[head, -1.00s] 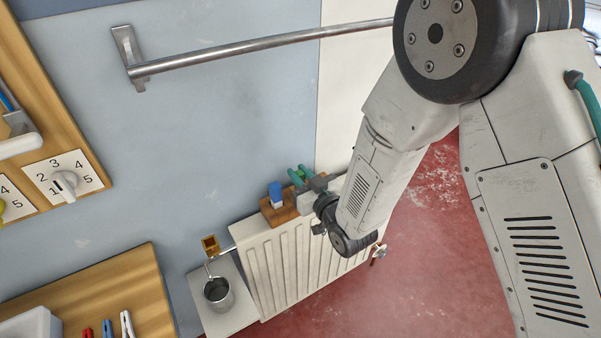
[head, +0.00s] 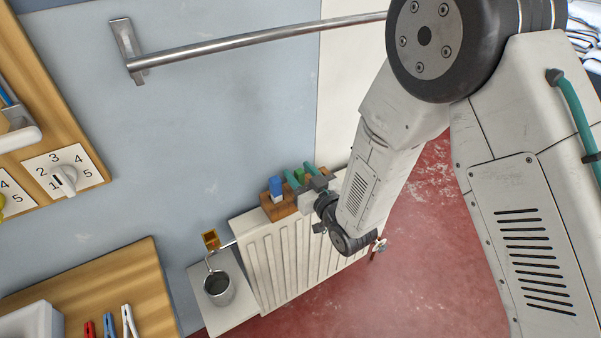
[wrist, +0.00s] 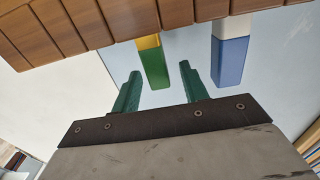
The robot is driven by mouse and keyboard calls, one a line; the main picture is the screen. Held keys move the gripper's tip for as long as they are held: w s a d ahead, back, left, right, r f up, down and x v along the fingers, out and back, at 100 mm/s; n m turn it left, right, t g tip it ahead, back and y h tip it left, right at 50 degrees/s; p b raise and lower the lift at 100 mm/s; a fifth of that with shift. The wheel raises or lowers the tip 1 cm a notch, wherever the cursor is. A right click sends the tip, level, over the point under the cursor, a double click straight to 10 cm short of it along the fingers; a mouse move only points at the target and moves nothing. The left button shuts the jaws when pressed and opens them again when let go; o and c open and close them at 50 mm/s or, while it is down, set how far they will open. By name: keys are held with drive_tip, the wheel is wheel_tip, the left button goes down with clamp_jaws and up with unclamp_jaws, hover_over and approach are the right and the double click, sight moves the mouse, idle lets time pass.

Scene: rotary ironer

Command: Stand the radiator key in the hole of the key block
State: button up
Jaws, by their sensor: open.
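The wooden key block (head: 284,210) sits on top of the radiator; its brown side crosses the top of the wrist view (wrist: 100,22). A green-handled piece with a yellow part, apparently the radiator key (wrist: 154,68), stands at the block; the block hides its lower end, so I cannot see how deep it sits. It also shows in the head view (head: 299,174). My gripper (wrist: 160,72) is open, with one green finger on each side of the green handle and visible gaps.
A blue and white piece (wrist: 231,62) stands at the block beside the green one, close to a finger. The ribbed white radiator (head: 290,260) is below. A metal cup (head: 219,289) stands left of it. A steel rail (head: 260,42) runs along the wall above.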

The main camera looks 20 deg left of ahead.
drive_tip(key=v, duration=0.7)
drive_tip(key=shift+s+d, duration=0.15)
drive_tip(key=shift+s, duration=0.05)
drive_tip(key=s+d+f+g+h, duration=0.2)
drive_tip(key=d+f+g+h, duration=0.5)
drive_tip(key=f, duration=0.3)
drive_tip(key=s+d+r+m+g+h, duration=0.25)
drive_tip(key=d+r+h, duration=0.25)
drive_tip(key=d+r, duration=0.45)
drive_tip(key=s+d+r+m+h, duration=0.1)
drive_tip(key=s+d+r+m, duration=0.2)
drive_tip(key=s+d+r, duration=0.5)
drive_tip(key=s+d+r+m, duration=0.4)
drive_tip(key=s+d+r, duration=0.4)
drive_tip(key=d+r, duration=0.6)
drive_tip(key=shift+s+d+r+g+h, duration=0.2)
drive_tip(key=shift+s+r+g+h, duration=0.15)
drive_tip(key=shift+r, duration=0.6)
